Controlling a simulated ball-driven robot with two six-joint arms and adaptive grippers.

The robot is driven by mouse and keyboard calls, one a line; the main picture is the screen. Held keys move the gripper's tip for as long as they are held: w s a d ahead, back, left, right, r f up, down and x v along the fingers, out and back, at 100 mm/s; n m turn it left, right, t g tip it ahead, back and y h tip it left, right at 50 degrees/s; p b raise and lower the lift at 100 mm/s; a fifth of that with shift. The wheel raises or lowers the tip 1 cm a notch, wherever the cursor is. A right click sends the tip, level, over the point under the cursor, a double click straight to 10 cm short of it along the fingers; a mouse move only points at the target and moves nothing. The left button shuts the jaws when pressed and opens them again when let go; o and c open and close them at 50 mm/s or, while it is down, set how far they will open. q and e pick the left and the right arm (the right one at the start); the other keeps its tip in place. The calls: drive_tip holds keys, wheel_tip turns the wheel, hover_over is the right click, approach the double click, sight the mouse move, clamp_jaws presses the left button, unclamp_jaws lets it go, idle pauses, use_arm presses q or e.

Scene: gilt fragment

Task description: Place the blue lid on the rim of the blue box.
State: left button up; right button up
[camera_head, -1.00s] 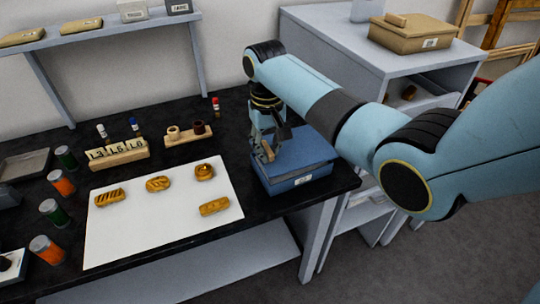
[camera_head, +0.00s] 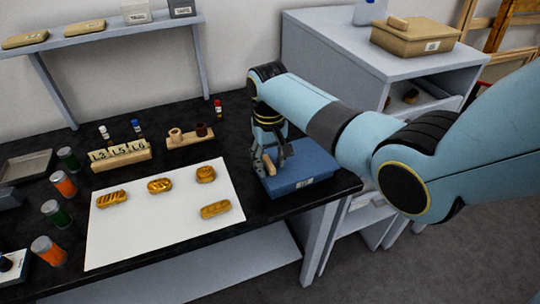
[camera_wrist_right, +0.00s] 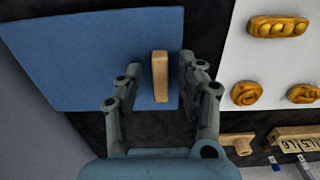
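The blue box (camera_head: 304,183) stands at the right end of the black table, with a white label on its front. The flat blue lid (camera_head: 310,162) lies over it, also in the wrist view (camera_wrist_right: 80,60); I cannot tell whether it sits fully on the rim. A light wooden handle (camera_wrist_right: 160,76) stands up from the lid. My right gripper (camera_head: 270,170) is low over the lid. In the wrist view its fingers (camera_wrist_right: 158,88) are apart, one on each side of the handle, with visible gaps. My left gripper is not in view.
A white sheet (camera_head: 160,225) with several golden bread-like pieces lies left of the box. Behind it are a tile rack (camera_head: 120,155) and a wooden holder (camera_head: 190,137). Several jars stand at the left. A grey cabinet (camera_head: 375,50) stands behind on the right.

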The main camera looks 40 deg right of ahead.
wheel_tip(320, 180, up, 12)
idle(0.4)
drive_tip(key=shift+a, duration=0.1)
